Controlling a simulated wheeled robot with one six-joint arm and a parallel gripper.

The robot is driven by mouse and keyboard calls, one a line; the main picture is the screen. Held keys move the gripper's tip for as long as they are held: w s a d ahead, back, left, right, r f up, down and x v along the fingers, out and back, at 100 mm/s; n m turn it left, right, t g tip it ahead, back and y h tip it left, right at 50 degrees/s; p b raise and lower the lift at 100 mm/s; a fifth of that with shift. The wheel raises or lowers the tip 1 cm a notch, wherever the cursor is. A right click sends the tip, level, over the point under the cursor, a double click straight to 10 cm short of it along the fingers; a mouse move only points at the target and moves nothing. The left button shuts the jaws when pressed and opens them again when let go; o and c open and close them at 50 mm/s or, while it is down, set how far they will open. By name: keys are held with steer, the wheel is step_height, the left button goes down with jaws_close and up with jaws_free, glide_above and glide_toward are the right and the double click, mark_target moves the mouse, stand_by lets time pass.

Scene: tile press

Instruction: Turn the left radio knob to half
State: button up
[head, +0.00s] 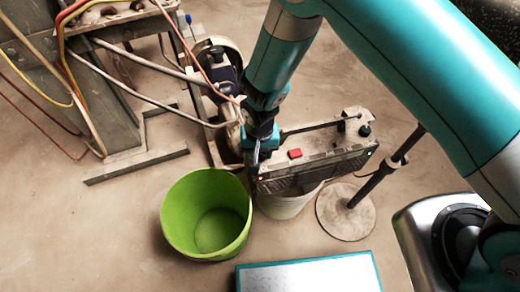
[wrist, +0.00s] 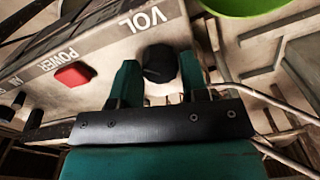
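The radio (head: 318,165) is a worn grey box with a dark front, standing over a pale bucket in the head view. Its left knob (wrist: 160,63) is round and black, beside the "VOL" lettering in the wrist view. No pointer mark is readable on it. My gripper (head: 262,147) is at the left end of the radio's top and hides this knob in the head view. In the wrist view, the teal fingers of my gripper (wrist: 157,80) stand on either side of the knob, with gaps showing. It appears open and holds nothing.
A red power button (head: 295,153) sits near the knob, and another black knob (head: 364,130) is at the radio's right end. A green bucket (head: 207,215) stands to the left, a round stand base (head: 346,212) to the right. Hoses and a metal frame lie left.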

steer(key=shift+o, duration=1.3)
step_height(320, 180, up, 17)
steer(key=p, duration=0.2)
steer(key=shift+r, duration=0.2)
steer(key=s+d+r+n+y, duration=0.1)
steer(key=s+d+r, duration=0.1)
steer(key=r, duration=0.4)
steer(key=s+d+r+n+y, duration=0.1)
steer(key=s+d+r, duration=0.15)
steer(key=r, duration=0.35)
steer(key=s+d+r+n+y, duration=0.2)
steer(key=s+d+r+n, duration=0.4)
steer(key=s+r, duration=0.4)
step_height(320, 180, up, 12)
steer(key=s+p, duration=0.2)
steer(key=p, duration=1)
steer(key=shift+d+m, duration=0.4)
steer(key=shift+d, duration=0.05)
